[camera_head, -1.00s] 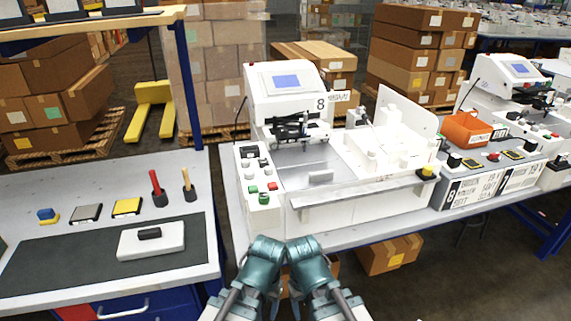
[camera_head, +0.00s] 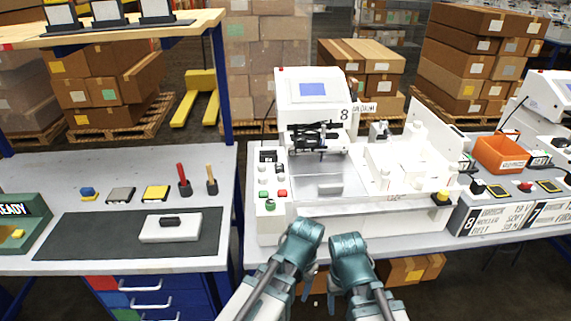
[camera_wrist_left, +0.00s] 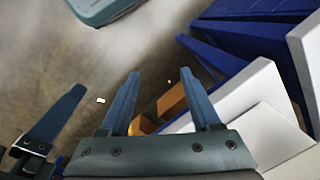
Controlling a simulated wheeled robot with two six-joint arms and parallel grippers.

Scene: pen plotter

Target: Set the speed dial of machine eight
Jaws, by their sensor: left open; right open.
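Machine eight (camera_head: 308,88) is a white plotter with a small blue screen and an 8 on its head, standing on the bench right of centre. Its left control panel (camera_head: 270,182) carries small grey knobs, red and green buttons and a green knob (camera_head: 270,205); I cannot tell which is the speed dial. My left gripper is below the machine's front edge, its jaws apart and empty in the left wrist view (camera_wrist_left: 162,78). My right gripper (camera_head: 331,303) is beside it to the right, pointing down, its fingers mostly hidden by its teal wrist.
A left bench holds a dark mat (camera_head: 75,236) with a white block (camera_head: 171,228), and a red-handled tool (camera_head: 182,180). The bench's front edge (camera_head: 400,243) lies just beyond my grippers. A gap separates the benches.

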